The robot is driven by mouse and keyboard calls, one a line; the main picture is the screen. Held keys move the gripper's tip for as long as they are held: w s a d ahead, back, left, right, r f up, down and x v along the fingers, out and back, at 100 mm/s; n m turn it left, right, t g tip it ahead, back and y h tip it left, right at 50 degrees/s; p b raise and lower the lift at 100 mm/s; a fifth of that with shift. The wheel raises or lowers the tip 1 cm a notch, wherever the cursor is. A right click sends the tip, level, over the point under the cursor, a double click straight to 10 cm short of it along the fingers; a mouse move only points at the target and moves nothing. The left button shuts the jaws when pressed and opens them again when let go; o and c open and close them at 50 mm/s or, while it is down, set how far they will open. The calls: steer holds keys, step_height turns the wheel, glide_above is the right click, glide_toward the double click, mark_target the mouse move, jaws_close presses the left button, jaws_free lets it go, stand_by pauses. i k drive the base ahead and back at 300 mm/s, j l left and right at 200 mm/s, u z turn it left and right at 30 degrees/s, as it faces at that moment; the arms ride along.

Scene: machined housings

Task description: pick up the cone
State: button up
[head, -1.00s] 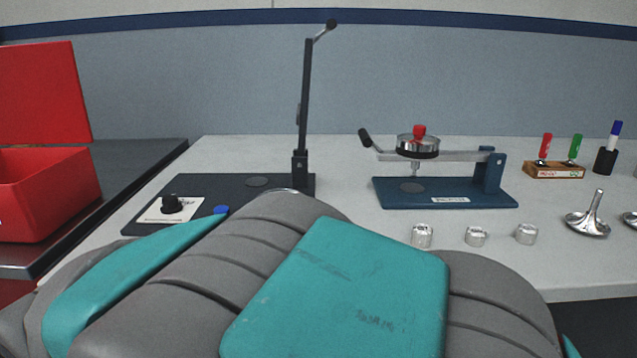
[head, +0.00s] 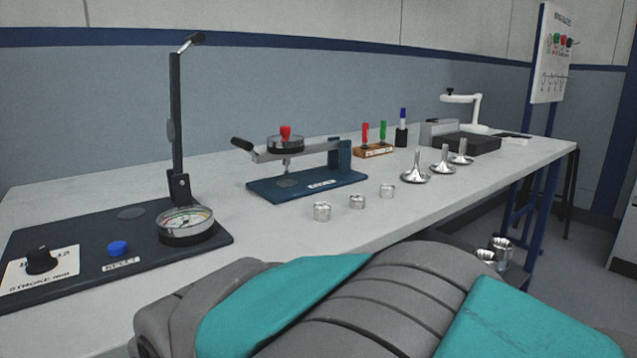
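Three shiny metal pieces with a wide round foot and a tapering stem stand in a row on the bench, right of centre in the head view: a near one (head: 415,176), a middle one (head: 442,166) and a far one (head: 461,158). They are the most cone-like things in view; I cannot tell which is the cone. They stand upright and apart. My grey and teal arm fills the lower part of the view. My gripper is not in view, so I cannot see its state.
A blue lever press (head: 305,182) and a black gauge stand (head: 130,240) are to the left. A marker holder (head: 375,150) is behind. Metal cups (head: 502,246) sit below bench height.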

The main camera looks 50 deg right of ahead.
mark_target(415, 177)
steer(key=z, duration=0.4)
steer(key=l+z, duration=0.1)
steer(key=z, duration=0.3)
steer(key=i+z, duration=0.1)
steer(key=z, duration=0.35)
steer(key=i+z, duration=0.1)
steer(key=z, duration=0.3)
steer(key=l+z, duration=0.1)
steer(key=z, duration=0.3)
